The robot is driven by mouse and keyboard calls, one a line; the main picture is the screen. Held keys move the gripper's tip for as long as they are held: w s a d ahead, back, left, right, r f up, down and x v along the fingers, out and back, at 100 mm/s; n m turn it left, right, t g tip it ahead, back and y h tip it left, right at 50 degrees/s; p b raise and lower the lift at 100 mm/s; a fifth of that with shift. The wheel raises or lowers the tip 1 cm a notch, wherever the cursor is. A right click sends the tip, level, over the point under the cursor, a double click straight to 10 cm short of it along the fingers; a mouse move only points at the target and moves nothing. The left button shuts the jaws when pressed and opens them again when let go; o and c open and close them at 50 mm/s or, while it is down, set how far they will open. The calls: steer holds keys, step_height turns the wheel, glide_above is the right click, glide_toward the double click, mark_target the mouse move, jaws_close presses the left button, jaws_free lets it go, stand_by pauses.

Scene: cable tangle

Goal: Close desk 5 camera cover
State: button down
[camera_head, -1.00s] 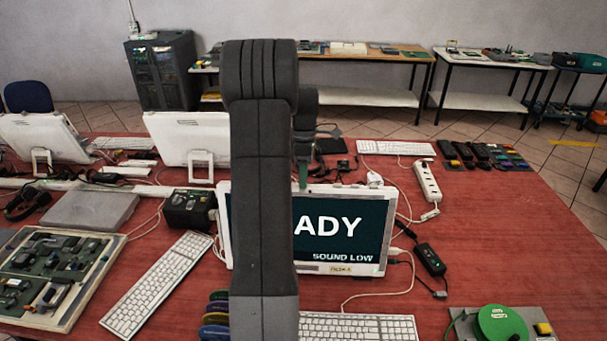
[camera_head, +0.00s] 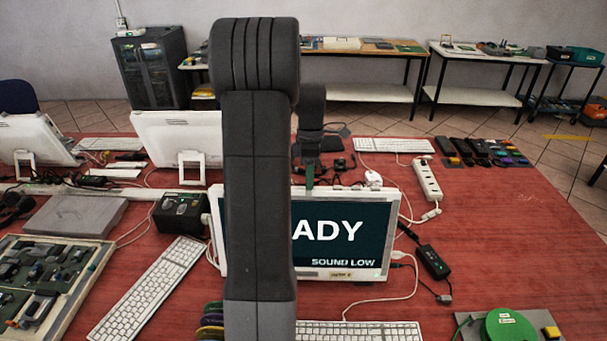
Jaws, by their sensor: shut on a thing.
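A white-framed desk screen (camera_head: 343,233) stands in the middle of the red table and shows "...ADY" and "SOUND LOW". A small label sits on its lower frame, too small to read surely. My arm hides the screen's left part. My gripper (camera_head: 309,183) points down at the screen's top edge, near its middle, with a narrow green part at its tip. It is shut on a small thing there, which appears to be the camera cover. The cover is too small and too hidden for me to tell whether the lens is covered.
A white power strip (camera_head: 427,180) and a black adapter (camera_head: 433,264) with cables lie right of the screen. A keyboard (camera_head: 358,331) lies in front, a green reel (camera_head: 509,328) at the front right. The table's right side is mostly clear.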

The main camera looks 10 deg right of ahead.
steer(key=shift+s+d+r, duration=0.1)
steer(key=c, duration=1.3)
jaws_free()
steer(key=shift+s+d, duration=0.1)
steer(key=shift+d, duration=0.05)
steer(key=b+v, duration=0.1)
steer(key=v, duration=1.2)
steer(key=shift+r, duration=0.35)
